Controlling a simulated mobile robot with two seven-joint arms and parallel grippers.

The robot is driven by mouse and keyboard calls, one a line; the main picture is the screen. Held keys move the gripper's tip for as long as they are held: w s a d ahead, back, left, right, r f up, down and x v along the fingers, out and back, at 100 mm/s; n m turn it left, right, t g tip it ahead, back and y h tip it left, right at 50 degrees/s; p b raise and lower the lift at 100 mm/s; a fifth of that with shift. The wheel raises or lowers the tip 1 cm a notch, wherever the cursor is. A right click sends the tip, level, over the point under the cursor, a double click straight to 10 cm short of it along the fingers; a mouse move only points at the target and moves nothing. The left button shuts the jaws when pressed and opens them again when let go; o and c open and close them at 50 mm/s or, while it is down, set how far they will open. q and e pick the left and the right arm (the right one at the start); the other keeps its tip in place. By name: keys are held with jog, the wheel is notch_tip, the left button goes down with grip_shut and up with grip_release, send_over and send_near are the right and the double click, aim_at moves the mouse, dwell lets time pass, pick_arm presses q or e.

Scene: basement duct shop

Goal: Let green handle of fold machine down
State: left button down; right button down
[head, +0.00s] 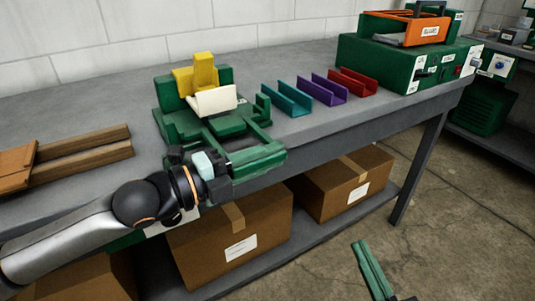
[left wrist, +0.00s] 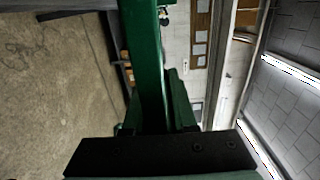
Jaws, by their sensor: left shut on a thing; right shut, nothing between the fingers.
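The green fold machine (head: 190,122) stands on the grey bench, with a yellow block (head: 204,70) and a pale folded piece (head: 213,100) on it. Its green handle (head: 258,156) is at the machine's front, near the bench edge. My left gripper (head: 233,167) is shut on the handle, coming in from the lower left; its contact is partly hidden. In the left wrist view, a green bar (left wrist: 148,70) stands beyond a black block. My right gripper (head: 370,268) shows low at the right, shut and empty, over the floor, away from the machine.
Teal (head: 288,99), purple (head: 322,89) and red (head: 353,82) channels lie right of the machine. A green box machine (head: 400,70) with an orange frame (head: 405,25) stands farther right. Wooden boards (head: 85,155) lie left. Cardboard boxes (head: 232,228) sit on the lower shelf.

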pick_arm(q)
jog(key=shift+f, duration=0.25)
jog(key=c, duration=0.7)
grip_release()
jog(key=shift+r, duration=0.1)
jog(key=shift+r, duration=0.15)
